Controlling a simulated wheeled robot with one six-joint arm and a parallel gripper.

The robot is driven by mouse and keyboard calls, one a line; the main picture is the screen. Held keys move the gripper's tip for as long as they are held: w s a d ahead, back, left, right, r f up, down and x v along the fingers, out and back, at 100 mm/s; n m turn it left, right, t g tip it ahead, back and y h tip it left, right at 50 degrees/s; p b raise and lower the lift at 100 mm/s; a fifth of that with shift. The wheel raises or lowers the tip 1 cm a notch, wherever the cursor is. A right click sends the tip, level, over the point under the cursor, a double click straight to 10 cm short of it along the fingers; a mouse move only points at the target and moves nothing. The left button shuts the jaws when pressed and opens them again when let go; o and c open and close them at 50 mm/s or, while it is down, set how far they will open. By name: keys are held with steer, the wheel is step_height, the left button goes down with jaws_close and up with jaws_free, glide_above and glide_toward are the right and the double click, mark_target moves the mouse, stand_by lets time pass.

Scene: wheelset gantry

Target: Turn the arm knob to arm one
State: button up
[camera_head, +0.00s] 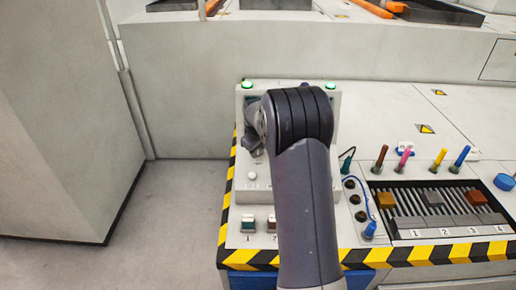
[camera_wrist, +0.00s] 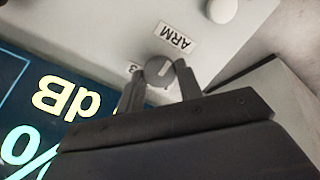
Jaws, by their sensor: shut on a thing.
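The arm knob (camera_wrist: 158,72) is a small round grey knob with a pale pointer line, below an upside-down "ARM" label (camera_wrist: 175,38) on a light panel in the wrist view. My gripper (camera_wrist: 157,78) has one finger on each side of the knob and is shut on it.
Lit digits on a dark display (camera_wrist: 45,110) lie left of the knob, and a white round button (camera_wrist: 222,10) above. In the head view, two green lamps (camera_head: 247,85), numbered switches (camera_head: 248,222), a slotted rack (camera_head: 430,214) and coloured pegs (camera_head: 404,158) surround my arm.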

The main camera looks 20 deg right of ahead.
steer(key=shift+n, duration=0.3)
steer(key=o, duration=1)
steer(key=shift+r, duration=0.15)
steer(key=v, duration=1)
steer(key=shift+r+b, duration=0.25)
steer(key=shift+b, duration=0.15)
steer(key=shift+s, duration=0.15)
